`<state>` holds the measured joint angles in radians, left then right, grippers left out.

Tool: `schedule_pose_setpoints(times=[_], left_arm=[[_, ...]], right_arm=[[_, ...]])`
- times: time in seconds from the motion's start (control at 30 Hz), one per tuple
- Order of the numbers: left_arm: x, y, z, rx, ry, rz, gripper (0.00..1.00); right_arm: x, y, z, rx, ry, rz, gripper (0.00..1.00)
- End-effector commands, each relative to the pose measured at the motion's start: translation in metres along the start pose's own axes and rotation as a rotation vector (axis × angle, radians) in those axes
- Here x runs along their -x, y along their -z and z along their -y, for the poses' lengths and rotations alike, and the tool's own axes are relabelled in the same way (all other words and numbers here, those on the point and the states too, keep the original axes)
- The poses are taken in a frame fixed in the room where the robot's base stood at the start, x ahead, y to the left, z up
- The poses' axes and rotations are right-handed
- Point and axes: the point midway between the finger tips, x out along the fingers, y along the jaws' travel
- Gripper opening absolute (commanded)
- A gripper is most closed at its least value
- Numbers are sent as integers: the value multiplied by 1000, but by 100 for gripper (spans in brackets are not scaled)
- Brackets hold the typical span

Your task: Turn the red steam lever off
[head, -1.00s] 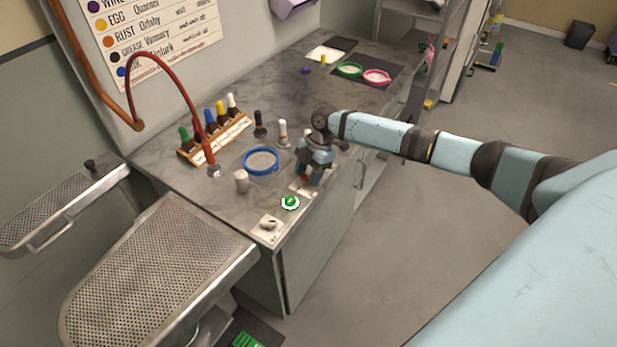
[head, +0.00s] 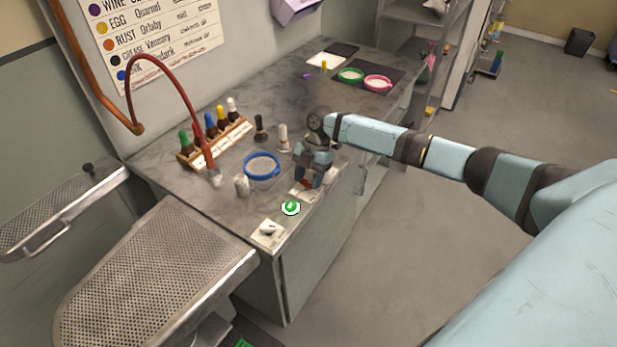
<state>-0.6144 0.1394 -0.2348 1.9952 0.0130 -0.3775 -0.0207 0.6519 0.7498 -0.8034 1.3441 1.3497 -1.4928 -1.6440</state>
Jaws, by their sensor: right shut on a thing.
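My right gripper (head: 308,183) points down at the front edge of the grey counter (head: 345,100). It is shut on the red steam lever (head: 305,184), of which only a small red part shows below the fingers. The lever sits on a pale plate near the counter's front edge. The gripper hides most of the lever, so its exact angle cannot be told. My left gripper is not in view.
A green round button (head: 290,208) and a pale switch plate (head: 267,232) lie left of the gripper. A blue-rimmed dish (head: 262,165), a white bottle (head: 283,138) and a bottle rack (head: 218,142) stand behind. A perforated metal board (head: 150,275) is at front left.

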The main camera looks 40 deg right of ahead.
Motion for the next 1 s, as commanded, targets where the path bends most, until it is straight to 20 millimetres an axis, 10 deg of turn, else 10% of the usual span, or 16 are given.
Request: schedule_pose_setpoints(times=[0.13,0.53,1.0], left_arm=[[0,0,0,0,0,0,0],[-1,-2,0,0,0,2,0],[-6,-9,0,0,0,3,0]], right_arm=[[1,0,0,1,-1,1,72],[8,-1,0,0,-2,1,72],[105,-1,0,1,-3,2,72]])
